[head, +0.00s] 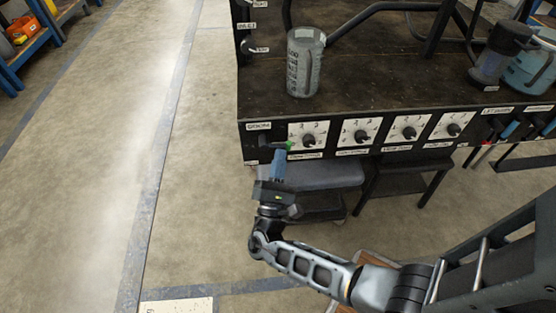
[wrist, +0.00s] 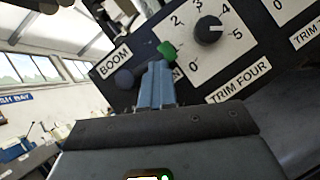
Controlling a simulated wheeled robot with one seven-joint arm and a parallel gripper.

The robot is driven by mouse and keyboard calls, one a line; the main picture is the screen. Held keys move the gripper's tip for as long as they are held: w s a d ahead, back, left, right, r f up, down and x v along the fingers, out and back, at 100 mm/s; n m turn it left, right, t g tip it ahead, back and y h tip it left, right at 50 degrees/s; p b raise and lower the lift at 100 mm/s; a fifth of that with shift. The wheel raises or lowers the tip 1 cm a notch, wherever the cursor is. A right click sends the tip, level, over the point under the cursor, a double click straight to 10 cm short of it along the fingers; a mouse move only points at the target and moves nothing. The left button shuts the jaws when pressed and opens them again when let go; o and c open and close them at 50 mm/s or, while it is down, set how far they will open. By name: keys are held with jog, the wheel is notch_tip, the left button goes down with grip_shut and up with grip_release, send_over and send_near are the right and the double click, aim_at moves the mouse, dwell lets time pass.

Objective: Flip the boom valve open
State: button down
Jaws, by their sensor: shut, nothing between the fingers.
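The boom valve is at the left end of the black panel, under the "BOOM" label (wrist: 114,62). Its lever has a green tip (wrist: 167,49) and a dark rounded end (wrist: 125,78). In the head view the green tip (head: 289,145) points to the right, roughly level. My gripper (head: 278,153) is shut and empty, with its blue fingers just in front of and below the lever. In the wrist view the fingertips (wrist: 157,66) overlap the lever close to the green tip and hide part of it. I cannot tell whether they touch it.
A white-plated dial marked "TRIM FOUR" (wrist: 209,31) sits right beside the valve, with more dials along the panel. A grey jug (head: 304,65) stands on the dark bench top above. A grey stool (head: 310,176) is below. The floor to the left is clear.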

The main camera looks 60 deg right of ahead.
jog(key=shift+s+d+f+g, duration=0.2)
jog(key=shift+s+d+g, duration=0.2)
jog(key=shift+s+d, duration=0.15)
jog(key=shift+f, duration=0.1)
jog(key=s+a+f+b, duration=0.4)
jog(key=a+f, duration=0.4)
jog(key=shift+a+f+t+b, duration=0.25)
jog(key=shift+f+t+b, duration=0.05)
jog(key=shift+f+t, duration=0.1)
jog(key=shift+s, duration=0.1)
dwell(0.4)
